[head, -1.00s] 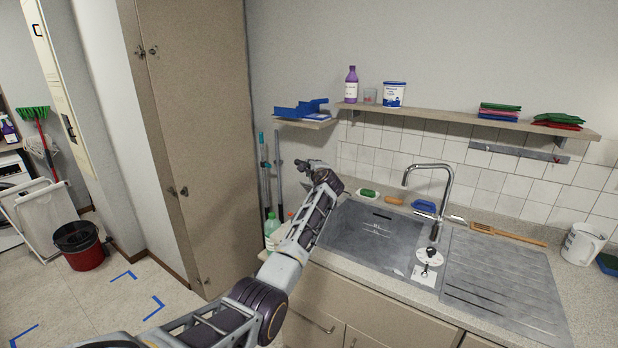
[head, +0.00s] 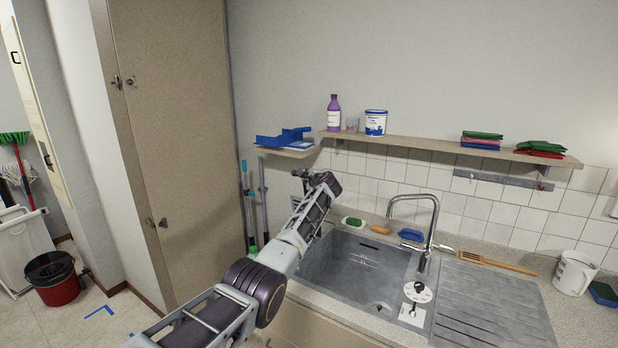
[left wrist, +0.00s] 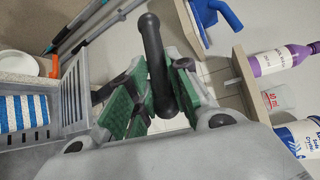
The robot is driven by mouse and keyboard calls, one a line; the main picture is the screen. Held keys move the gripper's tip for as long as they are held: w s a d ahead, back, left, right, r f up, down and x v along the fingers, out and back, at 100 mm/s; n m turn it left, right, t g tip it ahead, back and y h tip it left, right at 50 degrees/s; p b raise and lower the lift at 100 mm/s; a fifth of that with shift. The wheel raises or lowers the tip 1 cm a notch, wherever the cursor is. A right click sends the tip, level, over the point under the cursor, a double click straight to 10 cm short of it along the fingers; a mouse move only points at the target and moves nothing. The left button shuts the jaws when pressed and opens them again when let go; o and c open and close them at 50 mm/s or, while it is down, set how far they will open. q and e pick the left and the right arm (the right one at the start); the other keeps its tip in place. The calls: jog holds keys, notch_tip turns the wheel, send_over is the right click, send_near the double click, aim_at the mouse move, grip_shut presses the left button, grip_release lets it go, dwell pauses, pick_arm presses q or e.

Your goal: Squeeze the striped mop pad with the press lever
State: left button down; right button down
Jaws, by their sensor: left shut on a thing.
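In the left wrist view, my left gripper (left wrist: 157,88) has its green pads shut on the black handle of the press lever (left wrist: 150,38). The blue and white striped mop pad (left wrist: 20,113) shows at the left edge of that view, beside a grey slotted part of the press (left wrist: 72,95). In the head view, my left gripper (head: 304,180) is up beyond the sink's left end, near the small shelf. The pad and most of the press are hidden there. My right gripper is not in view.
The sink (head: 355,265) and its tap (head: 430,215) lie right of my left arm. A small shelf holds a blue dustpan-like item (head: 283,137). A long shelf (head: 450,148) carries a purple bottle (head: 334,113) and a tub (head: 375,122). A tall cabinet (head: 175,140) stands left.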

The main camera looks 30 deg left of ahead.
pick_arm(q)
jog(key=shift+w+a+r, duration=0.1)
jog(key=shift+a+r, duration=0.1)
jog(key=shift+r, duration=0.15)
jog(key=shift+r, duration=0.2)
jog(key=c, duration=1.5)
grip_release()
jog(key=shift+w+r, duration=0.1)
jog(key=shift+o, duration=0.9)
jog(key=shift+w, duration=0.15)
jog(key=shift+w+a+f, duration=0.2)
jog(key=shift+w+f, duration=0.2)
jog(key=shift+f, duration=0.2)
jog(key=shift+d+r, duration=0.1)
jog(key=shift+d, duration=0.05)
jog(key=shift+s+d, duration=0.15)
